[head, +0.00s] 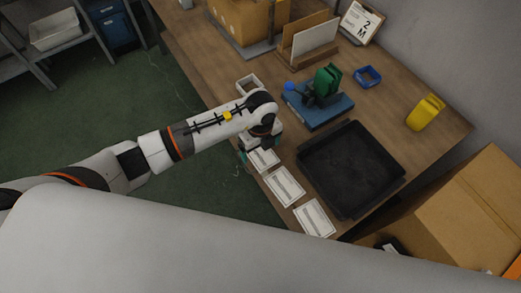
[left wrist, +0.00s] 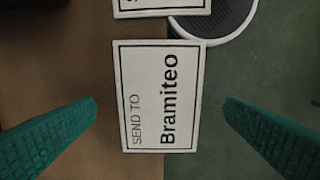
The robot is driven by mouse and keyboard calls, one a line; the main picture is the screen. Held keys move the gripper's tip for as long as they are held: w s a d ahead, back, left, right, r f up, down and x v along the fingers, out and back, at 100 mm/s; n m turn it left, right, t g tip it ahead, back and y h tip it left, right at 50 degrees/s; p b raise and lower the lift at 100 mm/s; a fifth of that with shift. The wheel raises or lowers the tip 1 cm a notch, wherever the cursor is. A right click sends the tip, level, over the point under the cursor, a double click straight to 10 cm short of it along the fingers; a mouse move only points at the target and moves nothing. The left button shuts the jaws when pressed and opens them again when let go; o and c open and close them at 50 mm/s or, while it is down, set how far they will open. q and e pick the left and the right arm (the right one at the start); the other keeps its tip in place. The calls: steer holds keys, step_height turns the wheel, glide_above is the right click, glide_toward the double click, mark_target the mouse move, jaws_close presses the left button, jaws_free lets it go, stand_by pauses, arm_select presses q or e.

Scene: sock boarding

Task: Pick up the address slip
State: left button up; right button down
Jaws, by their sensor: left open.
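A white address slip with a black border reads "SEND TO Bramiteo" (left wrist: 160,120) in the left wrist view. My left gripper (left wrist: 160,103) is open, with one teal finger on each side of this slip and a gap to both its edges. Part of a second slip (left wrist: 160,6) shows at the top of that view. In the head view my left gripper (head: 261,145) is over the table's near edge, above the nearest-to-it slip (head: 264,160), which it partly hides. Two more slips (head: 284,187) (head: 314,219) lie in a row toward the lower right. My right gripper is out of view.
A black tray (head: 350,170) lies right of the slips on the wooden table (head: 195,65). A blue block with a green and dark device (head: 318,108), a small white tray (head: 248,84), a blue dish (head: 368,77) and a yellow container (head: 425,113) stand farther back. A cardboard box (head: 470,215) is at right.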

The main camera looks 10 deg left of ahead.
arm_select(q)
steer(key=shift+f, duration=0.6)
steer(key=c, duration=1)
steer(key=shift+c, duration=0.2)
